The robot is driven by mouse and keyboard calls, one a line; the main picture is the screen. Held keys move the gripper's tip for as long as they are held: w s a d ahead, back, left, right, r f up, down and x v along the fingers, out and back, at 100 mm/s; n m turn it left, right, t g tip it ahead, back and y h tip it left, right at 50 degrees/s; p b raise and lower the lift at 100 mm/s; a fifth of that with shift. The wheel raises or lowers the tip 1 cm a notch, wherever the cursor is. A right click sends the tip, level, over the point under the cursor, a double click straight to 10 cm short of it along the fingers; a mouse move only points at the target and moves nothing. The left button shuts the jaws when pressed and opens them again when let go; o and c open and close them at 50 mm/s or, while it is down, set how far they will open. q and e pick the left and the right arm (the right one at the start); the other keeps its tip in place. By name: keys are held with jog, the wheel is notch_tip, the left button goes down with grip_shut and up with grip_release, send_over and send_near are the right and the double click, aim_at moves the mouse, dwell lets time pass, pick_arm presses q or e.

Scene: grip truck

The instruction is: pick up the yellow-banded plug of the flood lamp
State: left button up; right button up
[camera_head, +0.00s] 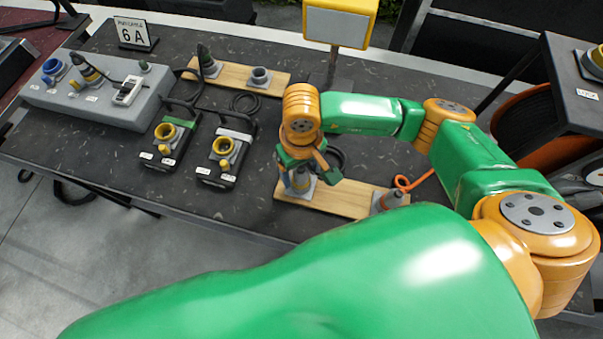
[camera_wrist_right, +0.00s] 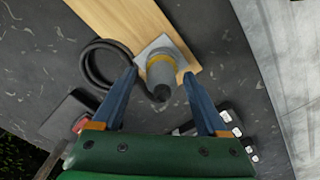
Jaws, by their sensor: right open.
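The yellow-banded plug (camera_wrist_right: 160,75) is a grey cylinder with a yellow ring and a dark cable end. It sits in a square grey holder on a wooden board (camera_wrist_right: 138,28). In the head view the plug (camera_head: 300,182) is partly hidden by my right gripper (camera_head: 306,163), at the left end of the board (camera_head: 345,200). In the right wrist view my right gripper (camera_wrist_right: 160,79) is open, with its blue fingers on either side of the plug's cable end. Contact cannot be told. The yellow flood lamp (camera_head: 338,24) stands at the back. My left gripper is not in view.
A plug with an orange cable (camera_head: 388,201) stands at the board's right end. Two black boxes with yellow sockets (camera_head: 168,138) (camera_head: 225,152) stand to the left. A grey socket panel (camera_head: 95,95) and a second wooden board (camera_head: 235,76) lie farther back. A black cable loops beside the plug.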

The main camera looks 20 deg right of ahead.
jog(key=shift+s+a+r, duration=0.1)
jog(key=shift+s+a, duration=0.05)
grip_shut()
jog(key=shift+r+b, duration=0.25)
jog(key=shift+b, duration=0.15)
jog(key=r+b, duration=0.2)
jog(key=shift+a+r, duration=0.2)
jog(key=shift+r, duration=0.15)
jog(key=a+r+b, duration=0.4)
jog(key=a+r, duration=0.6)
jog(key=a, duration=0.3)
notch_tip(320, 180, up, 7)
jog(key=p, duration=0.6)
jog(key=shift+s+a+f, duration=0.15)
jog(key=shift+s+a, duration=0.05)
jog(key=shift+s, duration=0.2)
